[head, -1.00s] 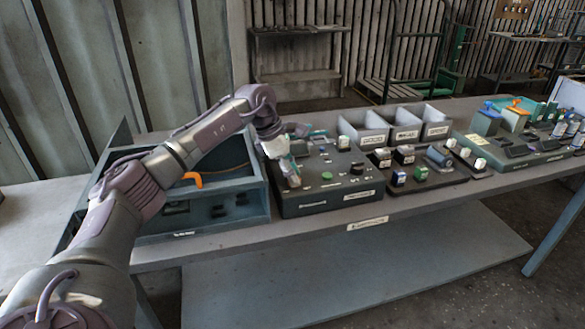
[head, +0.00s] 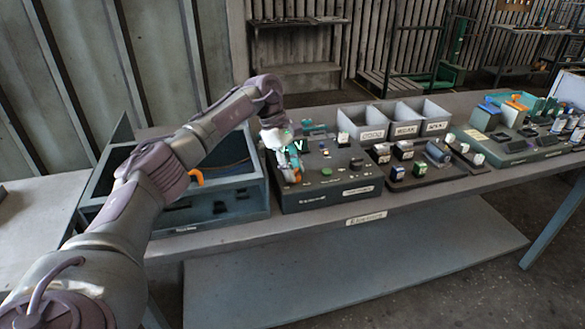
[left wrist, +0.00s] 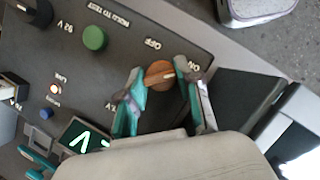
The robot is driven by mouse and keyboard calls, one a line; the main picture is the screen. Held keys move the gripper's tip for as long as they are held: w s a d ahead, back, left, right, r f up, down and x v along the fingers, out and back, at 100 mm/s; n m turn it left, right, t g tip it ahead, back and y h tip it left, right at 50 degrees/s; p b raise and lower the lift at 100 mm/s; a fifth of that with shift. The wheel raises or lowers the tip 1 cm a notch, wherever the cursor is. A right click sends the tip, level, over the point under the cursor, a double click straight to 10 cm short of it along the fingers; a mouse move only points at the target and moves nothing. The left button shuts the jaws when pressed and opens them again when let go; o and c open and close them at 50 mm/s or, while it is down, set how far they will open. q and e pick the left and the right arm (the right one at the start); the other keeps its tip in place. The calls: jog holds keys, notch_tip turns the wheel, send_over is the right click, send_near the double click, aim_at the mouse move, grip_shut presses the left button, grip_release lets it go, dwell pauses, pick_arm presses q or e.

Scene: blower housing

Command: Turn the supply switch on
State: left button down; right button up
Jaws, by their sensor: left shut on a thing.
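The supply switch is an orange-brown round knob (left wrist: 161,75) on a dark panel (left wrist: 105,65), with OFF and ON printed beside it. In the left wrist view its white mark points toward ON. My left gripper (left wrist: 159,71) has teal fingers, one on each side of the knob, and is shut on it. In the head view my left gripper (head: 291,166) is at the left part of the dark control box (head: 330,196), and the knob is mostly hidden there. A display (left wrist: 84,138) on the panel shows lit green characters. My right gripper is not in view.
A blue-grey open tray (head: 225,208) stands left of the box. Grey bins (head: 372,134) stand behind it, and more panels with parts lie to the right.

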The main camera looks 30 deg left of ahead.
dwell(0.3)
pick_arm(q)
jog(key=c, duration=0.8)
grip_release()
jog(key=shift+r, duration=0.1)
jog(key=v, duration=1.1)
jog(key=shift+a+r, duration=0.15)
jog(key=shift+r, duration=0.25)
